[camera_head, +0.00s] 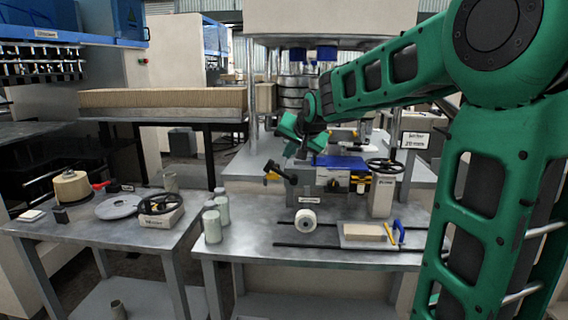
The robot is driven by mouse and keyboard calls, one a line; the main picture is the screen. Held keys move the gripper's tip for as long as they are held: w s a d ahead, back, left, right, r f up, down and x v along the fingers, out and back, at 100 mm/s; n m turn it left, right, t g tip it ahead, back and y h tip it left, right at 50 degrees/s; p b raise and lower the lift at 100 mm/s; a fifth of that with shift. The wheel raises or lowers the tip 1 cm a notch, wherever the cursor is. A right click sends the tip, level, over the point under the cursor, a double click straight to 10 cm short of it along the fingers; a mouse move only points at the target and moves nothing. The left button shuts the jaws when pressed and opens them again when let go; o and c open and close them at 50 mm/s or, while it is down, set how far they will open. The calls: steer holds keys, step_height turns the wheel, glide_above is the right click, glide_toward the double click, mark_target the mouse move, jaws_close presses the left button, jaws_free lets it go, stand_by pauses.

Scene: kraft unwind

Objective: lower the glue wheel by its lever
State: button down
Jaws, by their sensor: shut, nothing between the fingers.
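A small machine with a blue top (340,162) and metal body stands at the back of the middle bench.
A box with a black handwheel (386,166) stands right of the machine. In front lie dark rails, a tan block (364,232) and a blue-handled tool (397,232). Grey-green cylinders (212,226) stand at the bench's left edge. The left table (95,232) holds a spool, disc and another handwheel.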

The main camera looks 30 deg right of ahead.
steer(key=d+v, duration=0.1)
steer(key=v, duration=0.6)
steer(key=shift+s+a, duration=0.3)
steer(key=shift+a, duration=0.05)
steer(key=shift+r, duration=0.1)
